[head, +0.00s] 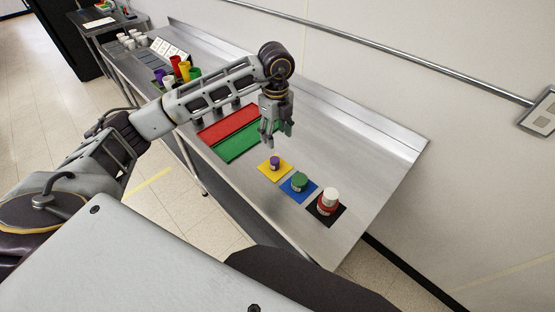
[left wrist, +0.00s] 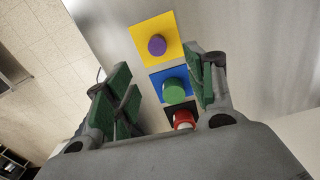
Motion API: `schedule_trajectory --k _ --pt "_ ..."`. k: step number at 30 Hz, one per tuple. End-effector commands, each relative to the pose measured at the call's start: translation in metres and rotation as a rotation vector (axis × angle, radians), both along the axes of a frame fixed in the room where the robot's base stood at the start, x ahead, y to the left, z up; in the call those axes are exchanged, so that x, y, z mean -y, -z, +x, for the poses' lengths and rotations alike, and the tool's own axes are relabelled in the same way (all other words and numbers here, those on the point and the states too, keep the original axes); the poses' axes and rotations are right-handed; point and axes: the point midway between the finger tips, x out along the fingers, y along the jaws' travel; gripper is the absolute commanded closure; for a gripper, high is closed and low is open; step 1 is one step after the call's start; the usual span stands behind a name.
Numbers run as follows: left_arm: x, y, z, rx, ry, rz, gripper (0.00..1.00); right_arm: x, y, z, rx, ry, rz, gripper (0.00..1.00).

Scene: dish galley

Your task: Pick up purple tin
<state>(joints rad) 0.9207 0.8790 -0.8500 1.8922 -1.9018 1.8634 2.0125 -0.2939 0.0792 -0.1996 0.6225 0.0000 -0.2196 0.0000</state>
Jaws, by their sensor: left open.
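The purple tin (head: 274,162) stands on a yellow square mat (head: 264,170) near the front edge of the steel counter. In the left wrist view the purple tin (left wrist: 157,45) shows from above on the yellow mat (left wrist: 144,27). My left gripper (head: 277,137) is open and empty, pointing down above the counter, just behind the purple tin and apart from it. In the left wrist view its green-padded fingers (left wrist: 160,88) are spread, with the tin beyond them. My right gripper is not in view.
A green tin (head: 298,181) on a blue mat (head: 287,193) and a red tin with a white top (head: 328,201) on a black mat (head: 317,215) stand to the right. Red (head: 229,122) and green (head: 229,150) mats lie left. Coloured cups (head: 184,68) stand farther back.

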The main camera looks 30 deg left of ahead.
Motion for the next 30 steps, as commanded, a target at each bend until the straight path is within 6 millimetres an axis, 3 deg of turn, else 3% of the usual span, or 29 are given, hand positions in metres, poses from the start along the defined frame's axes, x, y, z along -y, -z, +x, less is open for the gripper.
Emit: schedule_trajectory --k 14,30 --pt "0.000 0.005 0.000 -0.001 0.000 0.000 0.45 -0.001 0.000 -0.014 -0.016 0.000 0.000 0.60" --pt "0.000 0.069 0.000 -0.003 0.000 -0.001 0.45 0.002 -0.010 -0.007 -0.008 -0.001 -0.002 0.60"
